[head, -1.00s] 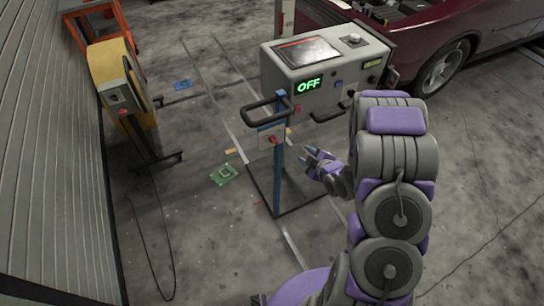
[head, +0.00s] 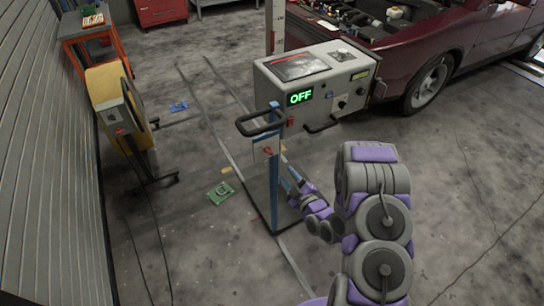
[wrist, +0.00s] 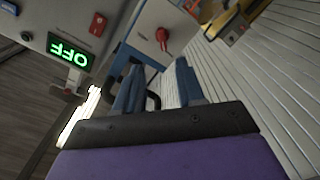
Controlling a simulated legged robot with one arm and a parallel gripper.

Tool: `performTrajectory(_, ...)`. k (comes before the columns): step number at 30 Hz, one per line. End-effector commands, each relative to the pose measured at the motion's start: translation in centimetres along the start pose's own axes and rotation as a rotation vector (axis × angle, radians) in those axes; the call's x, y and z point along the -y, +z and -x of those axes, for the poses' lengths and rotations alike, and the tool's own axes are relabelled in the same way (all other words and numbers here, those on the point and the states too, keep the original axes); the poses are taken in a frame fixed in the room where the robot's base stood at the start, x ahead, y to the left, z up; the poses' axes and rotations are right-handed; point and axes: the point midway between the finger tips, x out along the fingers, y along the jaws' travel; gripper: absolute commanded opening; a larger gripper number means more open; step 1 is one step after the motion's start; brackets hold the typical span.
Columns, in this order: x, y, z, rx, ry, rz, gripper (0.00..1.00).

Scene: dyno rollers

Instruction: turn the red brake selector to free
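The console (head: 318,85) stands on a blue post with a black handle (head: 262,122), and its green display reads OFF. A small pale plate (head: 262,153) on the post carries a red knob (head: 267,151), which looks like the brake selector. In the wrist view the red knob (wrist: 162,38) shows clearly on its pale plate, beyond the fingertips. Its setting marks are too small to read. My gripper (head: 291,179) is below and right of the plate in the head view. In the wrist view my gripper (wrist: 160,78) has its two blue fingers apart, with nothing between them.
The console also has a red switch (wrist: 97,25) and a second black handle (head: 322,125). A yellow reel stand (head: 108,90) is at left by the ribbed wall. A dark red car (head: 420,45) is behind right. A green board (head: 220,192) lies on the floor.

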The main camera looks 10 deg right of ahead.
Motion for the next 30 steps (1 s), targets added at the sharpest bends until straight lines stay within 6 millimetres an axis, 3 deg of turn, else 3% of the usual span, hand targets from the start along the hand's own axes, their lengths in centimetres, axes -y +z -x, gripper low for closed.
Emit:
performTrajectory(18, 0.3, 0.1, -10.3, 0.000, -0.004, 0.000, 0.38)
performTrajectory(24, 0.2, 0.1, -12.0, 0.002, -0.003, 0.000, 0.38)
performTrajectory(30, 0.1, 0.1, -12.3, 0.004, -0.004, -0.001, 0.38)
